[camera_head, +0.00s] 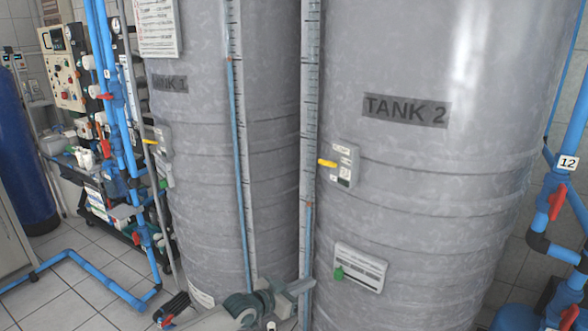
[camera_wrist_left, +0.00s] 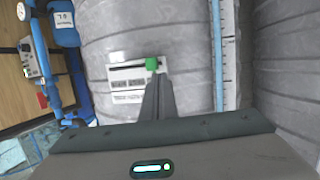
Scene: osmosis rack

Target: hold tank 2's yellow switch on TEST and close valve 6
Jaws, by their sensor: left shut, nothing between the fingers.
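Tank 2 (camera_head: 400,150) is a large grey cylinder. Its yellow switch (camera_head: 327,163) sticks out to the left from a small pale box (camera_head: 343,168). My left gripper (camera_head: 310,285) is shut and empty, low in front of the tanks, below the yellow switch and left of tank 2's green knob (camera_head: 338,272). In the left wrist view, my left fingers (camera_wrist_left: 157,82) point toward that green knob (camera_wrist_left: 152,64), which shows at their tips; I cannot tell whether they touch. Valve 6 cannot be identified by a readable label. My right gripper is not in view.
Tank 1 (camera_head: 215,120) stands left of tank 2, with its own yellow switch (camera_head: 150,142). Clear level tubes run up both tanks. A red valve handle (camera_head: 557,200) under a label 12 is on blue piping at right. Blue pipes and a control panel (camera_head: 62,80) stand at left.

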